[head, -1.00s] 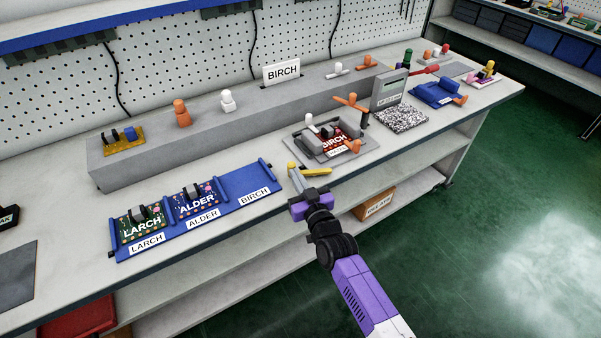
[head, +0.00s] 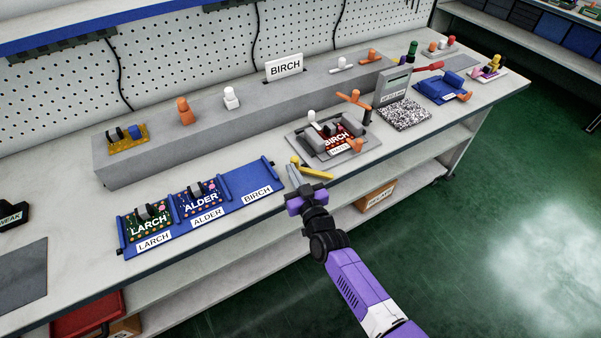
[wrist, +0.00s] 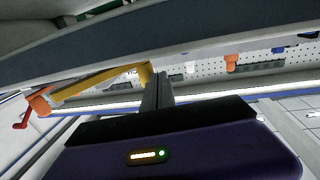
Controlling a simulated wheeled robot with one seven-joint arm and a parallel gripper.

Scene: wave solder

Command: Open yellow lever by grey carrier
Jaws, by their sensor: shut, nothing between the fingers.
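The yellow lever (head: 317,172) is at the bench's front edge, just in front of the grey carrier (head: 361,155). It is L-shaped, with a short end at the left and a long bar slanting toward the front right. The carrier bears a red BIRCH board (head: 337,139) between dark grey blocks. My gripper (head: 293,175) is shut and empty at the lever's left end. In the wrist view, my shut fingers (wrist: 157,90) are close beside one end of the yellow lever (wrist: 95,83); I cannot tell whether they touch.
Left of the lever, a blue rack (head: 235,190) holds the LARCH and ALDER boards; its BIRCH place is empty. An orange handle (head: 354,98) stands behind the carrier. A grey raised ledge (head: 210,135) runs along the back. The floor in front is clear.

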